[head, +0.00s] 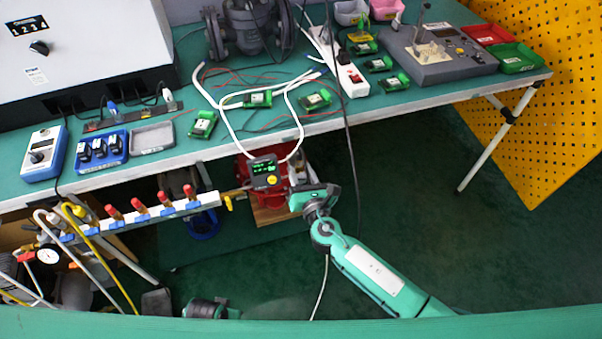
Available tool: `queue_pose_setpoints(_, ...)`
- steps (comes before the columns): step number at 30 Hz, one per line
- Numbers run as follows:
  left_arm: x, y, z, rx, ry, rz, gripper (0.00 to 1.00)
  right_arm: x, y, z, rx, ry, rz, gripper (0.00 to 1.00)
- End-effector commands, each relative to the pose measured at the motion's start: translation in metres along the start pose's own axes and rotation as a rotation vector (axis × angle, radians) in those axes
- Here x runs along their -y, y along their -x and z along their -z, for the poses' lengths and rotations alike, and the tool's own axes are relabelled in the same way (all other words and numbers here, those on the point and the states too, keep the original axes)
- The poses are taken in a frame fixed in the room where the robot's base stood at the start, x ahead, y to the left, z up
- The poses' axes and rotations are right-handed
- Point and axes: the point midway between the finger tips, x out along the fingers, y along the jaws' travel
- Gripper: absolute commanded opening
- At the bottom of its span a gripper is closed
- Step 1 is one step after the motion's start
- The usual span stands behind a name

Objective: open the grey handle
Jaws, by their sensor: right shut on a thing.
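My right gripper (303,197) is below the table's front edge, just right of and below the small black positioner (265,172) with a green display and a yellow knob. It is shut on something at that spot. The gripper body hides the held part; it sits where the grey handle would be, and no grey handle shows clearly elsewhere. A red valve body (243,165) is partly hidden behind the positioner.
A manifold (150,215) with several red-topped valves runs left of the positioner. The green table (400,98) above carries boards, bins and loose white cables. A black cable (352,160) hangs close to my right gripper. The floor to the right is clear.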

Motion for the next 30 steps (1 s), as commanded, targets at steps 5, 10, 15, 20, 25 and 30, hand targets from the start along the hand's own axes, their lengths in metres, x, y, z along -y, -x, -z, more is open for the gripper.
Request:
queue_pose_setpoints(5, 0.000, 0.000, 0.000, 0.000, 0.000, 0.000, 0.36, 0.000, 0.000, 0.000, 0.000, 0.001, 0.000, 0.38)
queue_pose_setpoints(10, 0.000, 0.000, 0.000, 0.001, 0.000, 0.000, 0.36, 0.000, 0.000, 0.000, 0.000, 0.001, 0.000, 0.58)
queue_pose_setpoints(15, 0.000, 0.000, 0.000, 0.001, 0.000, 0.000, 0.36, 0.000, 0.000, 0.000, 0.000, 0.002, 0.000, 0.58)
queue_pose_setpoints(20, 0.000, 0.000, 0.000, 0.001, 0.000, 0.000, 0.36, 0.001, 0.007, 0.001, -0.002, 0.002, 0.000, 0.58)
queue_pose_setpoints(25, 0.000, -0.001, -0.001, 0.001, 0.000, 0.000, 0.36, 0.001, 0.036, 0.002, -0.003, 0.001, 0.001, 0.58)
queue_pose_setpoints(30, 0.000, 0.000, 0.000, 0.003, 0.000, 0.000, 0.36, 0.001, 0.076, 0.002, -0.003, 0.001, 0.000, 0.58)
